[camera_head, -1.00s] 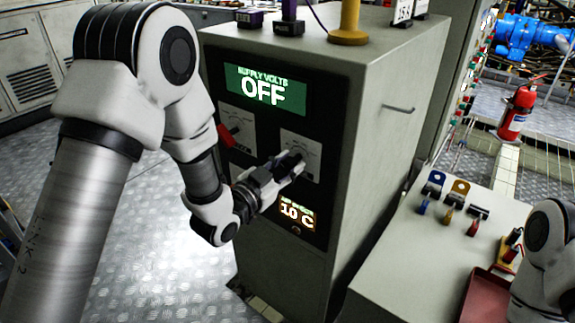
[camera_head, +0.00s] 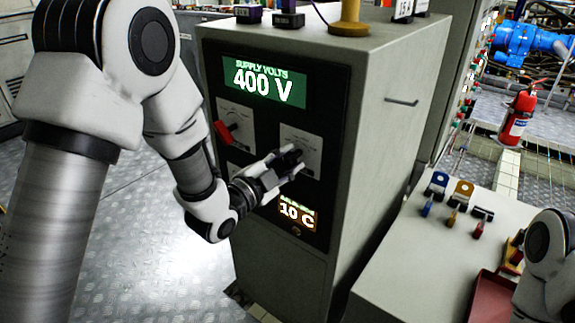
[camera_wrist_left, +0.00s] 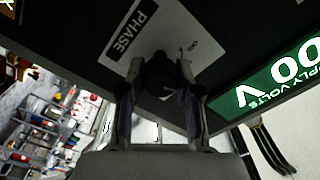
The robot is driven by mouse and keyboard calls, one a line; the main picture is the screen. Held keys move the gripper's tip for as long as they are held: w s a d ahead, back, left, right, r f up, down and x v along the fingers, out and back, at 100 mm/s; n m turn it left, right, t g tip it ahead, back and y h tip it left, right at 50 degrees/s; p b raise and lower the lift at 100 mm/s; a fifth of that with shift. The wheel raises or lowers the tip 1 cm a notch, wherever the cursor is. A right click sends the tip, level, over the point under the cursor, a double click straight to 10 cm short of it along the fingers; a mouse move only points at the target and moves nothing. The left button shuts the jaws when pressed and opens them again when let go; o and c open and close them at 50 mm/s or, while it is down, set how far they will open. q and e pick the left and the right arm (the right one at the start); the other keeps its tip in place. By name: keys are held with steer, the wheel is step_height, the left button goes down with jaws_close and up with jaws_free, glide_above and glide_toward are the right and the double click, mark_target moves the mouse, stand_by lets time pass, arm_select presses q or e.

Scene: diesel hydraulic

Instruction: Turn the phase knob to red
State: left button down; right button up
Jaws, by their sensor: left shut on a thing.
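The phase knob (camera_wrist_left: 160,75) is black and sits on a pale plate marked PHASE (camera_wrist_left: 150,30) in the left wrist view. In the head view that plate (camera_head: 302,146) is on the dark front panel of the grey cabinet, below the green display. My left gripper (camera_head: 286,163) is at the plate, and its fingers (camera_wrist_left: 160,95) are shut on the knob, one on each side. The fingers hide much of the knob, and I cannot read which mark it points to. My right gripper is out of view.
The green supply display (camera_head: 263,82) reads 400 V, and a lower display (camera_head: 297,214) reads 10 C. A red switch handle (camera_head: 226,131) is left of the phase plate. A grey bench (camera_head: 400,260) with coloured levers stands at right. A fire extinguisher (camera_head: 516,116) is behind.

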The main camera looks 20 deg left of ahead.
arm_select(q)
steer(key=shift+m, duration=0.3)
steer(key=c, duration=0.8)
jaws_free()
steer(key=shift+s, duration=0.1)
steer(key=v, duration=0.7)
steer(key=shift+s, duration=0.15)
steer(key=shift+a, duration=0.1)
